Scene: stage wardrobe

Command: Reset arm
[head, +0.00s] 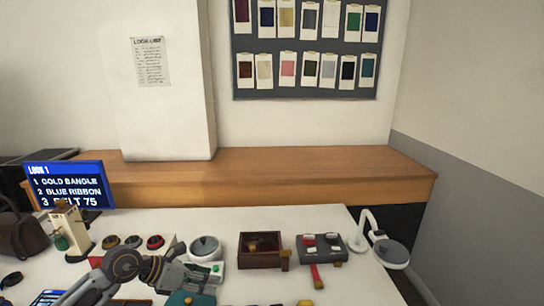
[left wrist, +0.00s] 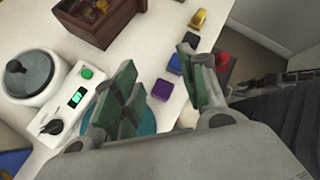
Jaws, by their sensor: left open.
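My left gripper (head: 208,278) reaches in from the lower left in the head view, low over the white table. In the left wrist view its two green-padded fingers (left wrist: 158,78) stand apart with nothing held between them. Beyond and below the gap lie a small purple block (left wrist: 163,91) and a small blue block (left wrist: 175,63) on the table. A teal round thing (left wrist: 146,118) is partly hidden behind the left finger. My right gripper does not show in either view.
Near the gripper stand a grey-lidded pot on a white device (head: 205,248), a wooden box (head: 262,260) and a grey panel with coloured pieces (head: 321,251). A white lamp (head: 390,252) stands right. A screen (head: 65,185) stands left. The white table (head: 365,288) has bare room lower right.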

